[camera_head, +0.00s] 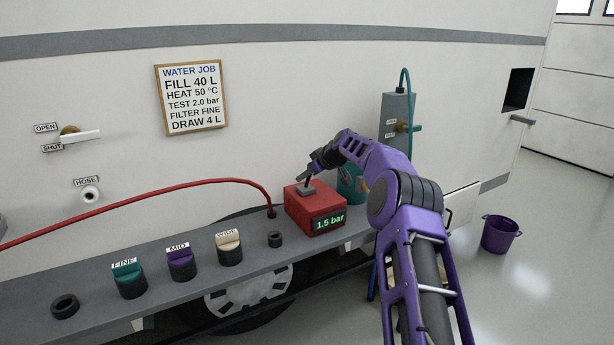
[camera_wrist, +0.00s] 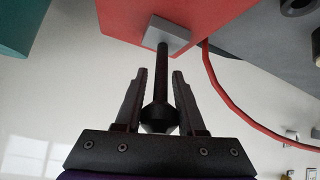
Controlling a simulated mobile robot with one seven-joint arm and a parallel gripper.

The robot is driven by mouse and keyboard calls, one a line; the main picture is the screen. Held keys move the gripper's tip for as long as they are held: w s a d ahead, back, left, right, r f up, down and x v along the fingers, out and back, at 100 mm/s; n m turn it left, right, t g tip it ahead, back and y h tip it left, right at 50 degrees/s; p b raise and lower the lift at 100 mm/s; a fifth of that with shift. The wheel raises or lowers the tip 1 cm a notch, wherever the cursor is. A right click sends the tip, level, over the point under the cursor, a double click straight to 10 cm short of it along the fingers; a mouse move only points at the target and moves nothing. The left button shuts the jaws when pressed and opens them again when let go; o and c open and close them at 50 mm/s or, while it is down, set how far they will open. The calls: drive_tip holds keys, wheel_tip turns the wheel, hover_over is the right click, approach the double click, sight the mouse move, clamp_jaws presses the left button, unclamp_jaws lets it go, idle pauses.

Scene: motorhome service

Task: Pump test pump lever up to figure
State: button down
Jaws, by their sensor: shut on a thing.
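The red test pump (camera_head: 314,208) stands on the grey shelf, and its display (camera_head: 328,222) reads 1.5 bar. Its dark lever (camera_head: 308,180) rises from a grey block on the top. In the wrist view the lever (camera_wrist: 162,75) runs from the grey block on the red pump (camera_wrist: 125,15) down between my fingers, ending in a dark knob (camera_wrist: 158,118). My gripper (camera_head: 314,166) is at the top of the lever, and in the wrist view my gripper (camera_wrist: 160,85) is shut on the knob end. The sign (camera_head: 191,97) on the wall reads TEST 2.0 bar.
A red hose (camera_head: 150,190) runs along the shelf to beside the pump. Filters marked FINE (camera_head: 129,280), MID (camera_head: 182,262) and WIDE (camera_head: 229,247) stand on the shelf (camera_head: 190,287). A teal container (camera_head: 351,184) is right behind the pump. A purple bucket (camera_head: 500,234) is on the floor.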

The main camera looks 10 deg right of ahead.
drive_tip(key=shift+f, duration=0.1)
drive_tip(key=c, duration=0.5)
unclamp_jaws()
drive_tip(key=shift+s, duration=0.1)
drive_tip(key=v, duration=1.7)
drive_tip(key=shift+d, duration=0.15)
